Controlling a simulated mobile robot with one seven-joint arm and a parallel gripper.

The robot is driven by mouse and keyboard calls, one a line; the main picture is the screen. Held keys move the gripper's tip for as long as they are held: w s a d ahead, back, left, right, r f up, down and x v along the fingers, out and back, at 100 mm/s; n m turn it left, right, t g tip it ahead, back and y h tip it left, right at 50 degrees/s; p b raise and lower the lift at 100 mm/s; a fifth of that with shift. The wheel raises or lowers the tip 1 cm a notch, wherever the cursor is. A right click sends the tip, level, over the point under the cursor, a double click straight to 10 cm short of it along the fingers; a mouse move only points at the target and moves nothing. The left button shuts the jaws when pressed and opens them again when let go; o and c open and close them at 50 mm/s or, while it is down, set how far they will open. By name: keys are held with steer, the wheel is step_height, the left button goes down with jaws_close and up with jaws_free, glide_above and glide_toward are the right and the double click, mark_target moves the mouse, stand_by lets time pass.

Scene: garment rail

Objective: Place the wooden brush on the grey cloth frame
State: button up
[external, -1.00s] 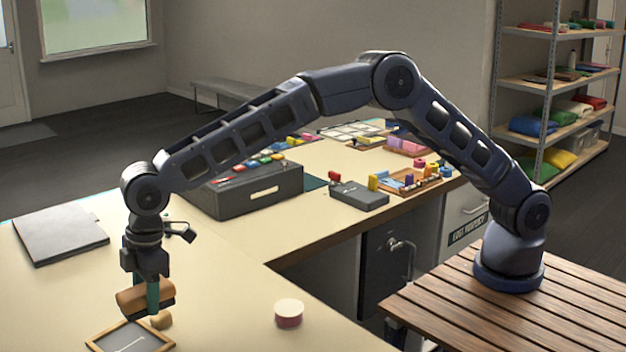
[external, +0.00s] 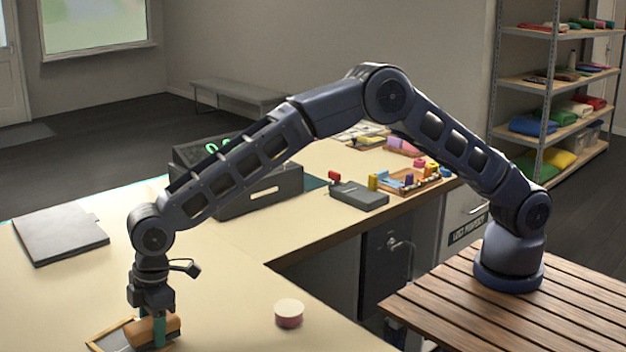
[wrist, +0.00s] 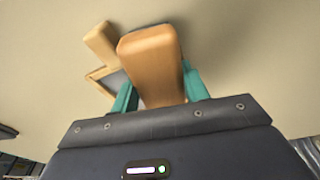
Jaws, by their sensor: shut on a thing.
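The wooden brush (external: 166,330) is a brown block held between the teal fingers of my gripper (external: 158,332). In the wrist view the brush (wrist: 150,52) stands out between both fingertips (wrist: 158,90). The grey cloth frame (external: 104,340), a grey panel with a wooden rim, lies on the table under and left of the brush. Its corner shows in the wrist view (wrist: 97,74), partly hidden by the brush. The brush is low over the frame's right part; I cannot tell whether they touch.
A pale wooden piece (wrist: 100,44) lies beside the frame. A round pink-sided tub (external: 289,313) stands right of my gripper. A flat grey folder (external: 60,234) lies at the left. A dark box (external: 262,192) stands behind the arm. The table between is clear.

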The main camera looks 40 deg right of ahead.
steer(key=shift+f, duration=0.1)
steer(key=o, duration=1)
steer(key=r, duration=0.4)
steer(key=d+r, duration=0.1)
steer(key=r, duration=0.7)
steer(key=shift+d, duration=0.4)
steer(key=shift+r, duration=0.1)
